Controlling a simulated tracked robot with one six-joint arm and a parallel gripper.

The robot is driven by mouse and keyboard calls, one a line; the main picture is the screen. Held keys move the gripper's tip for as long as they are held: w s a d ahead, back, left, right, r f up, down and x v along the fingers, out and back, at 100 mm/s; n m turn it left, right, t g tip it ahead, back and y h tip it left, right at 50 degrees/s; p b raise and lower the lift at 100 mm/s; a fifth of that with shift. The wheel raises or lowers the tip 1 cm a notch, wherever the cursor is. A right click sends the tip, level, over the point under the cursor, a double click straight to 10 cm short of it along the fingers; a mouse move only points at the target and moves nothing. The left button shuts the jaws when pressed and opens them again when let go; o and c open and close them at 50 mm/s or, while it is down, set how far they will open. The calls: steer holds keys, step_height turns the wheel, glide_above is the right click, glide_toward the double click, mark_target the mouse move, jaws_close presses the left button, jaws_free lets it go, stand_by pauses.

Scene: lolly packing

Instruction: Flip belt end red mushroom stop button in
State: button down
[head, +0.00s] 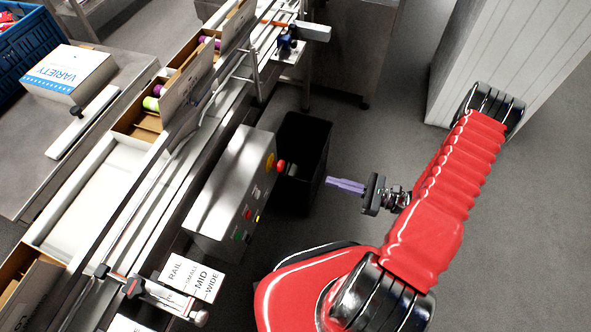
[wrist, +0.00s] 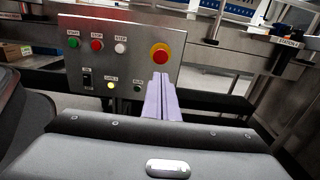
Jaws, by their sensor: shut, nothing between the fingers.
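The red mushroom stop button (head: 281,167) sticks out from the right face of the steel control box (head: 229,183), at its upper end. In the wrist view the red mushroom stop button (wrist: 160,55) sits on a yellow round base at the right of the panel (wrist: 135,40). My gripper (head: 328,181) is shut and empty, its lilac fingers together. It is to the right of the button in the head view, with a gap between. In the wrist view my gripper (wrist: 160,76) has its tips just below the button in the picture.
The panel also carries a green button (wrist: 74,43), a smaller red button (wrist: 97,45), a white button (wrist: 120,46), a black switch (wrist: 87,79) and lamps. A black bin (head: 301,140) stands on the floor behind. The conveyor (head: 110,190) with open boxes runs left of the box.

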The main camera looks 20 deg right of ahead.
mark_target(283, 167)
steer(key=shift+w+a, duration=0.1)
steer(key=shift+x, duration=6.85)
steer(key=shift+w, duration=0.1)
